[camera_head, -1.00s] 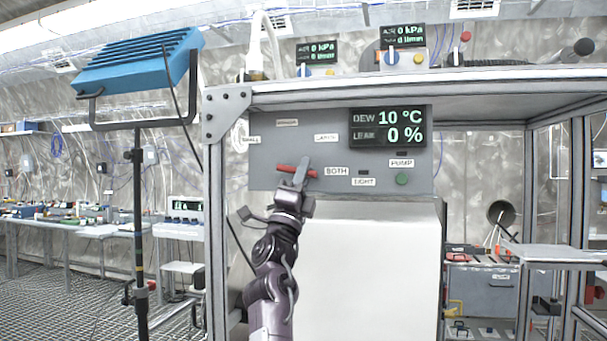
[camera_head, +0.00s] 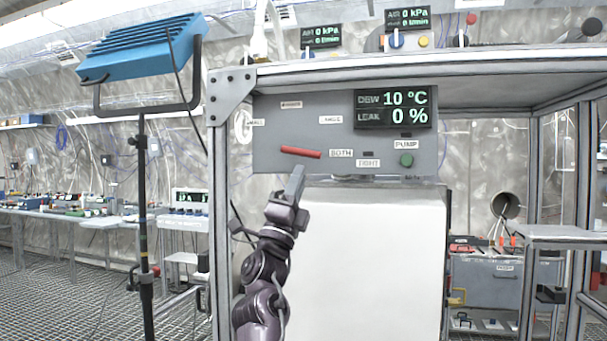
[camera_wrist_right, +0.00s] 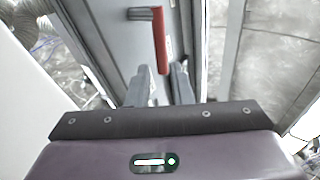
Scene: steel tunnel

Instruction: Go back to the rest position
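My right gripper (camera_head: 297,180) stands just below and in front of the red handle (camera_head: 301,152) on the grey control panel (camera_head: 275,120). The gripper appears apart from the handle. In the right wrist view, a narrow gap shows between the two fingers of the right gripper (camera_wrist_right: 163,84), and they hold nothing. The red handle (camera_wrist_right: 160,40) lies beyond the fingertips there. The handle is nearly level in the head view, tilted slightly down to the right, with its right end near the BOTH label (camera_head: 341,153). My left gripper is not in view.
A white box front (camera_head: 370,255) stands below the panel, close to my right arm. The steel frame's post (camera_head: 219,220) rises at the left. A blue lamp (camera_head: 140,55) on a black stand (camera_head: 145,230) is farther left. A grey shelf (camera_head: 560,235) is at the right.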

